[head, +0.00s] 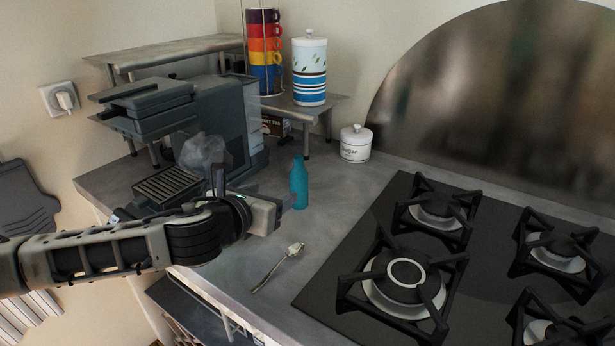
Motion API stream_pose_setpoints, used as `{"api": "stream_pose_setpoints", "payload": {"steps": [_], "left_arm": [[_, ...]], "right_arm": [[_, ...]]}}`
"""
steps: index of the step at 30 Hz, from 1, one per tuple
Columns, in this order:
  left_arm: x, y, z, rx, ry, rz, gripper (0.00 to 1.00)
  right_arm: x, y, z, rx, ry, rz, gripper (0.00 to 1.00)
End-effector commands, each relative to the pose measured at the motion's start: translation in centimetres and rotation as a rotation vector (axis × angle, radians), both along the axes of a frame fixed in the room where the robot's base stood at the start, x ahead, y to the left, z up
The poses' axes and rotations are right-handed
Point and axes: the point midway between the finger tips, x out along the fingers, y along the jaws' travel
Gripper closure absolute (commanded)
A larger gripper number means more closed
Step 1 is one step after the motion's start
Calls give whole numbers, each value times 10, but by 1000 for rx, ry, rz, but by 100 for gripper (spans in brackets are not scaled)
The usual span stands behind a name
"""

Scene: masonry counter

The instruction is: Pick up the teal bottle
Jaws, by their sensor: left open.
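The teal bottle (299,184) stands upright on the grey counter, right of the coffee machine and left of the stove. My left arm comes in from the left, and its gripper (290,203) is close to the bottle's lower left side, its fingers pointing right. The gripper is open. The fingers are small and partly merged with the bottle in this view, so I cannot tell whether they touch it or flank it. My right gripper is not in view.
A coffee machine (253,120) stands behind my left arm. A spoon (278,266) lies in front of the bottle. A white sugar jar (355,145) stands behind, and the black gas stove (330,290) lies to the right. A shelf (335,101) holds stacked cups (264,45) and a canister (309,70).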

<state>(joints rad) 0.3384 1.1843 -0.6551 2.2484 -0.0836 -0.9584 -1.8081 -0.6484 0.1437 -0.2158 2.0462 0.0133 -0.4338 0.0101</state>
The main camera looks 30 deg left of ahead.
Motion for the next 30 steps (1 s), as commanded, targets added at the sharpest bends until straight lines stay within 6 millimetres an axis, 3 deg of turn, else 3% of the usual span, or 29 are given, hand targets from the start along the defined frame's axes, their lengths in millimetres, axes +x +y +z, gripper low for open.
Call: {"api": "stream_pose_setpoints", "payload": {"steps": [12, 23, 30], "left_arm": [[78, 3, -23, -5, 0, 1, 37], [109, 4, -32, -4, 1, 1, 37], [141, 4, -40, -4, 1, 2, 37]], "right_arm": [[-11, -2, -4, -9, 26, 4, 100], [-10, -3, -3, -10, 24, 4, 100], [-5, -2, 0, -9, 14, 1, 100]]}}
